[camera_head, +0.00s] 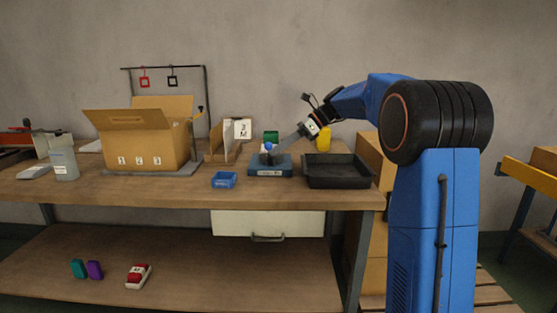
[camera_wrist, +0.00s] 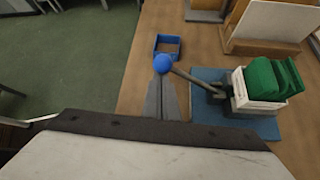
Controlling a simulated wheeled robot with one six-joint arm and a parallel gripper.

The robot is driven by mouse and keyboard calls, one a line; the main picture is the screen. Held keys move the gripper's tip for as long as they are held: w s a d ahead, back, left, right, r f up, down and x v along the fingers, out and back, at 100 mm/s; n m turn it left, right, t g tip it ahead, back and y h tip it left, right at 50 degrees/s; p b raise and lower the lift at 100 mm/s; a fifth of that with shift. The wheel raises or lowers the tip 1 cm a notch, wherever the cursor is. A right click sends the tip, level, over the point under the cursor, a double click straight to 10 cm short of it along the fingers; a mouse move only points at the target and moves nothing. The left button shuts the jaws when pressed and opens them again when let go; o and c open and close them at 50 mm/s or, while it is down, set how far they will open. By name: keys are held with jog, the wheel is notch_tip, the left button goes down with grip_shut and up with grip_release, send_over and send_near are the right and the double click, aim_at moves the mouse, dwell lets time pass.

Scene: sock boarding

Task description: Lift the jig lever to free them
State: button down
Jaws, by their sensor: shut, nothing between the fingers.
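The jig has a blue base (camera_head: 270,170) on the workbench, and its blue plate (camera_wrist: 208,76) shows in the wrist view. Green folded socks (camera_wrist: 272,78) sit in a white holder (camera_wrist: 262,104) on it; a bit of green (camera_head: 270,135) shows in the head view. The dark lever (camera_wrist: 192,77) reaches left from the holder and ends in a blue ball knob (camera_wrist: 163,64), also seen in the head view (camera_head: 268,146). My gripper (camera_wrist: 163,84) is shut and empty, its tips right at the knob; I cannot tell whether they touch.
A small blue bin (camera_head: 224,180) stands left of the jig, a black tray (camera_head: 337,172) right of it. A wooden divider (camera_head: 222,145) and an open cardboard box (camera_head: 148,145) stand further left. The bench's front edge is close to the jig.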

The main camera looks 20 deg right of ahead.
jog(key=shift+w+d+r, duration=0.15)
jog(key=shift+w+r, duration=0.4)
jog(key=shift+r, duration=0.1)
jog(key=shift+w+d+r, duration=0.15)
jog(key=shift+w+r, duration=0.35)
jog(key=shift+r, duration=0.15)
jog(key=shift+r, duration=0.1)
jog(key=shift+d, duration=0.1)
